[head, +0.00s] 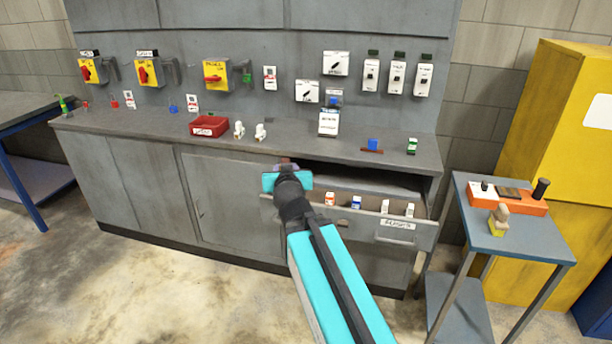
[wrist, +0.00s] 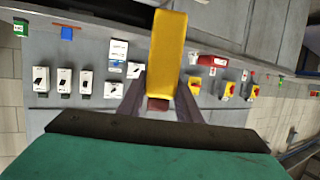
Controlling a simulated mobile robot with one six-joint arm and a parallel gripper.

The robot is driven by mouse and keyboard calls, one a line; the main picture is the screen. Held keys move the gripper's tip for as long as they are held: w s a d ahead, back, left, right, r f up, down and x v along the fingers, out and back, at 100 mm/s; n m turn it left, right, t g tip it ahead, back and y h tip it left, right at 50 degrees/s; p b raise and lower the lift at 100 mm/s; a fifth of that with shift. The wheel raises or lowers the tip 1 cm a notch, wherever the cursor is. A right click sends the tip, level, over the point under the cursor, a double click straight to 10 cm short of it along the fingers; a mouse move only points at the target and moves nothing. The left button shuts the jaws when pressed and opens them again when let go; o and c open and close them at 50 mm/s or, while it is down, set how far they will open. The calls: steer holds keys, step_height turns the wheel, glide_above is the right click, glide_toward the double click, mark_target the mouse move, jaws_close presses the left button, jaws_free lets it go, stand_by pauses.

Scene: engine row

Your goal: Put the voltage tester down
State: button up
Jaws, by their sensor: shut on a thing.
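My gripper (head: 286,168) is in front of the grey bench, near the left end of an open drawer. In the wrist view my gripper (wrist: 161,82) has its two dark fingers shut on a long yellow block, which I take as the voltage tester (wrist: 167,45). A dark reddish end of it shows between the fingers. In the head view the tester is mostly hidden by my gripper and arm. The grey bench top (head: 290,150) lies just behind my gripper.
The open drawer (head: 400,232) holds several small fuse-like blocks. On the bench stand a red tray (head: 209,126), two white pieces, a blue block (head: 373,144) and a green-white one (head: 412,146). A side table (head: 520,245) at right carries an orange device (head: 508,199) and a yellowish piece (head: 498,221).

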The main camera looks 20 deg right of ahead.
steer(key=w+a+r+n+y, duration=0.1)
steer(key=a+r+n+y, duration=0.1)
steer(key=a+r+y, duration=0.1)
steer(key=shift+a+r+n, duration=0.3)
steer(key=shift+a+r, duration=0.25)
steer(key=shift+r, duration=0.2)
steer(key=shift+w+d, duration=0.1)
